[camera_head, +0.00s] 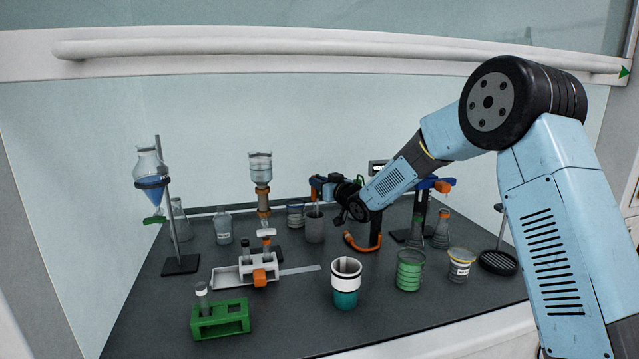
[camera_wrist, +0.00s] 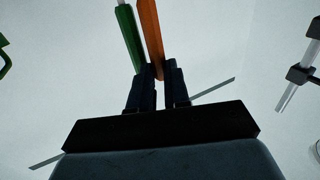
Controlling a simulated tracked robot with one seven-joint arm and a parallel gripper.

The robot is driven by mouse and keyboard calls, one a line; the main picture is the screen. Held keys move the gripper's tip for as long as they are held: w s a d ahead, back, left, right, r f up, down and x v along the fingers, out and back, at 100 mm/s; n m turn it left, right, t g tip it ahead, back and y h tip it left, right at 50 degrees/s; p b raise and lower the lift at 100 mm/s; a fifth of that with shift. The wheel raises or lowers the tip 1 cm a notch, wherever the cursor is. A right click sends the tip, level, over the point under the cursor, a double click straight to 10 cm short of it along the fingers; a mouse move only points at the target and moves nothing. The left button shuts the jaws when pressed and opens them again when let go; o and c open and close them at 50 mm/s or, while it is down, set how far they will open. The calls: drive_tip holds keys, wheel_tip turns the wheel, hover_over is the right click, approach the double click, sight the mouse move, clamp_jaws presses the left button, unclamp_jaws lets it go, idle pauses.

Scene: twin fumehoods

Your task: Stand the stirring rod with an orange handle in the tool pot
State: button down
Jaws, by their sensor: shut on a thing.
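My gripper (camera_wrist: 156,80) is shut on the orange handle (camera_wrist: 150,35) of the stirring rod, which shows between the fingertips in the wrist view. A green-handled tool (camera_wrist: 130,38) is close beside it there; whether they touch is unclear. In the head view my gripper (camera_head: 318,188) is at the back middle of the bench, above a grey cylindrical pot (camera_head: 315,230), which looks like the tool pot. A thin piece shows between gripper and pot rim. I cannot tell whether the rod's lower end is inside the pot.
A white-and-teal cup (camera_head: 345,298), a green beaker (camera_head: 409,272) and a small jar (camera_head: 460,266) stand in front. A stand with an orange hose (camera_head: 362,245) is right of the pot. A white tray (camera_head: 232,274) and green rack (camera_head: 220,320) are left.

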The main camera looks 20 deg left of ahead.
drive_tip(key=shift+f, duration=0.6)
drive_tip(key=c, duration=1)
unclamp_jaws()
drive_tip(key=shift+s+d, duration=0.1)
